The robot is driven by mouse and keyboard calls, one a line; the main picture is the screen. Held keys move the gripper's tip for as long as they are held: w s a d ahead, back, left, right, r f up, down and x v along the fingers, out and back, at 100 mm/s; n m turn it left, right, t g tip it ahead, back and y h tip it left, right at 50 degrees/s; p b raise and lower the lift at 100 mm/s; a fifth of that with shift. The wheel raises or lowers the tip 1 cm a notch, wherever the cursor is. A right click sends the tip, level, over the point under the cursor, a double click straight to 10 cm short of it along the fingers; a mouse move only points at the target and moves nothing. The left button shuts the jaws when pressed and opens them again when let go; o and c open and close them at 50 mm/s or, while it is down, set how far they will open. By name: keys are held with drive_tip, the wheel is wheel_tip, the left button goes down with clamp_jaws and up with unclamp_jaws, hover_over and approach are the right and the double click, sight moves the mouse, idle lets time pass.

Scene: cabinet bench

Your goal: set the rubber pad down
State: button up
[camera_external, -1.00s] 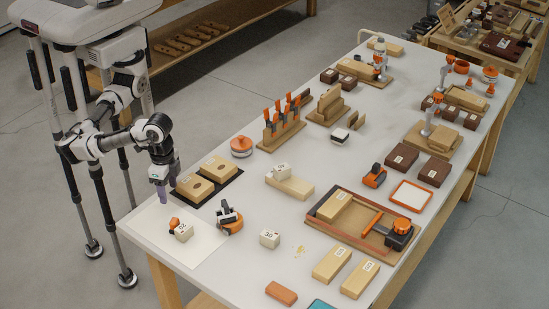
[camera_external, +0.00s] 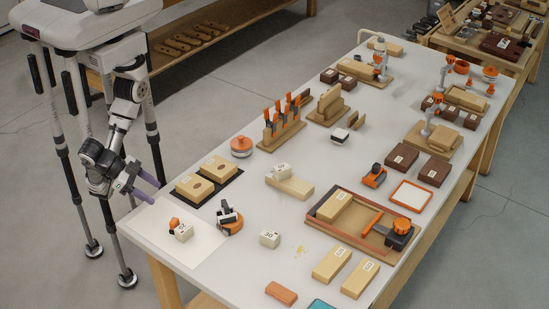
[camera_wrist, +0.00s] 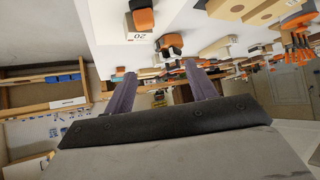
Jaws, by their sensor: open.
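My gripper (camera_external: 148,188) is at the near left edge of the bench, beside the white sheet (camera_external: 160,232). Its two purple fingers are open with nothing between them, and they also show apart in the wrist view (camera_wrist: 158,82). They point sideways toward the bench. I cannot tell for sure which thing is the rubber pad, and none is held. A thin black sheet (camera_external: 234,181) lies under two wooden blocks with round recesses. A teal flat piece (camera_external: 320,304) is cut off by the bottom edge of the outside view.
The bench (camera_external: 215,265) carries a white block marked 20 (camera_external: 183,233), an orange and black clamp (camera_external: 230,219), a block marked 30 (camera_external: 269,238) and a wooden tray (camera_external: 345,237) with tools. The near left corner of the white sheet is bare.

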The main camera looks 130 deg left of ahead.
drive_tip(key=s+d+f+m+t, duration=0.2)
drive_tip(key=s+d+f+t, duration=0.15)
drive_tip(key=s, duration=0.25)
approach(172, 220)
drive_tip(key=w, duration=0.1)
drive_tip(key=w+f, duration=0.1)
drive_tip(key=w+a, duration=0.1)
drive_tip(key=shift+w+a+f+g+h+p, duration=0.2)
drive_tip(key=shift+f+g+h+p, duration=0.1)
drive_tip(key=shift+f+g+p, duration=0.1)
drive_tip(key=x, duration=0.2)
drive_tip(key=p+x, duration=0.1)
drive_tip(key=x, duration=0.1)
drive_tip(key=shift+a+r+p, duration=0.2)
drive_tip(key=shift+a+p, duration=0.05)
drive_tip(key=shift+p, duration=0.05)
drive_tip(key=shift+w+a+f, duration=0.15)
drive_tip(key=shift+w+f, duration=0.15)
drive_tip(key=shift+w, duration=0.15)
drive_tip(key=c, duration=1.2)
drive_tip(key=shift+o, duration=0.2)
drive_tip(key=shift+r, duration=0.1)
